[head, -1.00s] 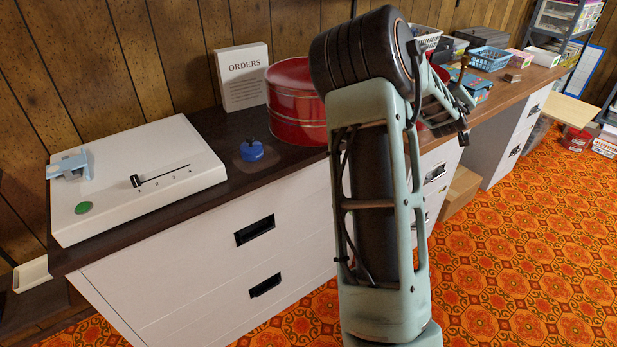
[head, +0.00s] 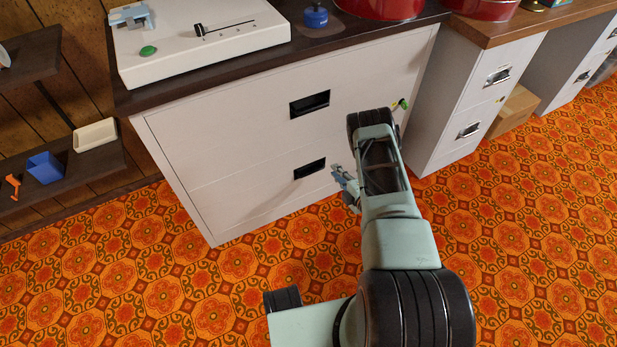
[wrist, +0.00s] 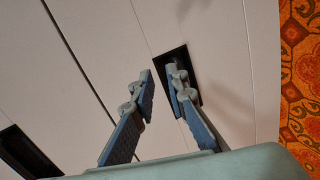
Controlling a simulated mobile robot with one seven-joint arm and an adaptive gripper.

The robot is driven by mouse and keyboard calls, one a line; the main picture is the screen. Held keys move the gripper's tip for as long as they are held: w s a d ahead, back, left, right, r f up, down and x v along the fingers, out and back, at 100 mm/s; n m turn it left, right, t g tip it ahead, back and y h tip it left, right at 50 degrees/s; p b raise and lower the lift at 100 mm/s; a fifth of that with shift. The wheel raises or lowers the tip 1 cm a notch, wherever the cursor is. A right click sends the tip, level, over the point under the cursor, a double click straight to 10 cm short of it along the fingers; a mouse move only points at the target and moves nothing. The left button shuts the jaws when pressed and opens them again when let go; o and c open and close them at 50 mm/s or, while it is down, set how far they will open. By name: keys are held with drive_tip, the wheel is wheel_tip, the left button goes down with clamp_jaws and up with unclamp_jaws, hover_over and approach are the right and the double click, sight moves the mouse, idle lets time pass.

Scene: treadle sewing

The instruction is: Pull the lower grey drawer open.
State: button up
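The lower grey drawer (head: 250,192) is flush with the cabinet front, below the upper drawer (head: 235,125). Its black recessed handle (head: 309,169) also shows in the wrist view (wrist: 184,97). My gripper (head: 337,172) is just right of this handle in the head view. In the wrist view my gripper (wrist: 160,74) has its fingers apart with nothing between them. One fingertip overlaps the dark recess and the other lies over the plain drawer front. I cannot tell whether either touches.
The upper drawer's handle (head: 310,104) is above. Another filing cabinet (head: 460,100) stands to the right, and a shelf (head: 100,160) with small bins to the left. The patterned carpet (head: 240,265) in front is clear.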

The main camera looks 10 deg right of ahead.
drive_tip(key=n+t, duration=0.1)
approach(312, 172)
drive_tip(key=shift+y, duration=0.4)
drive_tip(key=b+x, duration=0.1)
drive_tip(key=x, duration=0.2)
drive_tip(key=b+x, duration=0.2)
drive_tip(key=x, duration=0.2)
drive_tip(key=b+x, duration=0.1)
drive_tip(key=x, duration=0.2)
drive_tip(key=shift+w+d+f, duration=0.15)
drive_tip(key=shift+d+f, duration=0.05)
drive_tip(key=shift+f, duration=0.1)
drive_tip(key=shift+c, duration=0.5)
clamp_jaws()
